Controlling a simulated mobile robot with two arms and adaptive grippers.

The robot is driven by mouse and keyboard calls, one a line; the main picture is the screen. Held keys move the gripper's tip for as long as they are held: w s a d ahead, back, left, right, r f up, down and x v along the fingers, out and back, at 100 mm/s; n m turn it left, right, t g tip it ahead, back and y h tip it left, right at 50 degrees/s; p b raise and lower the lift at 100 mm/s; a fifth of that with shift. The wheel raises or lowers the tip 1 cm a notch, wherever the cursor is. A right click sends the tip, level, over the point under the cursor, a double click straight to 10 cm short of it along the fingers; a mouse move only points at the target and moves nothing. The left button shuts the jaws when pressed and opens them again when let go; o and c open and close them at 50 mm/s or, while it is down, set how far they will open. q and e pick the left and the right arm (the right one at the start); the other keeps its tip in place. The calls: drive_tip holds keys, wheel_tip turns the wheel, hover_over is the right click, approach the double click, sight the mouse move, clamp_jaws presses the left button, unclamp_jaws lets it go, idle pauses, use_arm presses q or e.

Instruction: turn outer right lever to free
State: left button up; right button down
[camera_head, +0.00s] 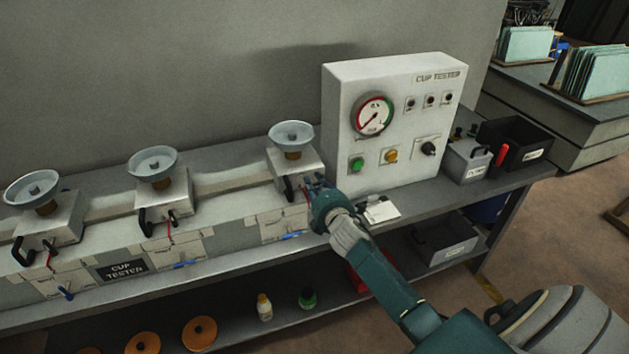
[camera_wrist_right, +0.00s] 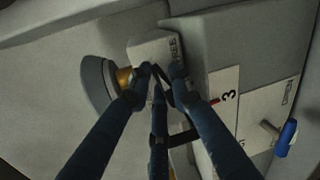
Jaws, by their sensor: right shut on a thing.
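Three cup stations stand in a row on a bench. The rightmost has a grey block (camera_head: 291,166) with a pale cup (camera_head: 291,133) on a brass neck. A black lever (camera_head: 288,189) shows at the left of its front. My right gripper (camera_head: 314,186) is at the block's front right corner. In the right wrist view my right gripper (camera_wrist_right: 162,72) has its fingers closed in on a dark lever (camera_wrist_right: 183,98) at the block (camera_wrist_right: 151,47), whose face reads FREE. The fingers hide much of this lever. My left gripper is not in view.
A white tester box (camera_head: 390,125) with a gauge stands close right of my gripper. A blue-handled valve (camera_wrist_right: 285,138) is below the plate marked 3 (camera_wrist_right: 225,98). Bottles and orange discs sit on the lower shelf.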

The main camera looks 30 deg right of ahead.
drive_tip(key=shift+f+m+y, duration=0.2)
drive_tip(key=shift+m+y, duration=0.1)
drive_tip(key=shift+m, duration=0.9)
drive_tip(key=shift+p, duration=0.3)
drive_tip(key=c, duration=1.6)
unclamp_jaws()
